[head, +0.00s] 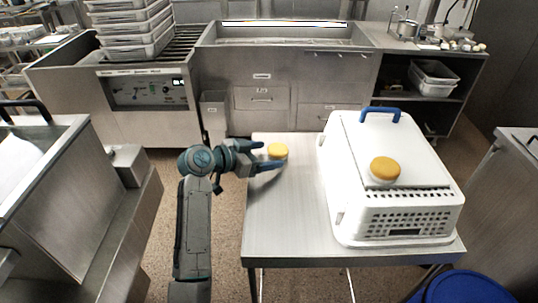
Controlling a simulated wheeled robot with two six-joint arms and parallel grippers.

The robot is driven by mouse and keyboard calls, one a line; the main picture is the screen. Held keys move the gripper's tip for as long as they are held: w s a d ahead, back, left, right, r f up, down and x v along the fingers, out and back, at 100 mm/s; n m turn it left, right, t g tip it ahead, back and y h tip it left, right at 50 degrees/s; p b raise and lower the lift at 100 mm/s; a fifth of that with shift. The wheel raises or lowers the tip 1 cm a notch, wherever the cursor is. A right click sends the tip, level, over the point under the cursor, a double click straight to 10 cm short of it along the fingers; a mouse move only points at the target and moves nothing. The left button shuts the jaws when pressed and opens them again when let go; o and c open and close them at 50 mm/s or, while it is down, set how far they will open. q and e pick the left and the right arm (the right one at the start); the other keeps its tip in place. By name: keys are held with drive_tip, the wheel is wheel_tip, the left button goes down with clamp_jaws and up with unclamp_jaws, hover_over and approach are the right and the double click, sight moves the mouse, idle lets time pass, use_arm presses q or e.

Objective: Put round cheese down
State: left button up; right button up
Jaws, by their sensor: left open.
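A round yellow cheese (277,151) is at the far left part of the metal table (275,225). My left gripper (272,157) is open, with its fingers pointing right, one on the far side and one on the near side of this cheese. I cannot tell whether the fingers touch it. A second round cheese (384,168), yellow on top with a pale side, sits on top of the white perforated basket (350,185), which stands upside down or closed on the right of the table. My right gripper does not show.
A blue handle (379,116) stands at the basket's far edge. The table is bare to the left of the basket and toward its front edge. A blue bin (462,288) stands at the front right. Steel counters (285,90) line the back.

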use_arm(q)
drive_tip(key=b+v, duration=0.2)
drive_tip(key=v, duration=0.8)
drive_tip(key=shift+s+a, duration=0.1)
drive_tip(key=shift+s, duration=0.05)
idle(0.6)
idle(0.3)
idle(0.4)
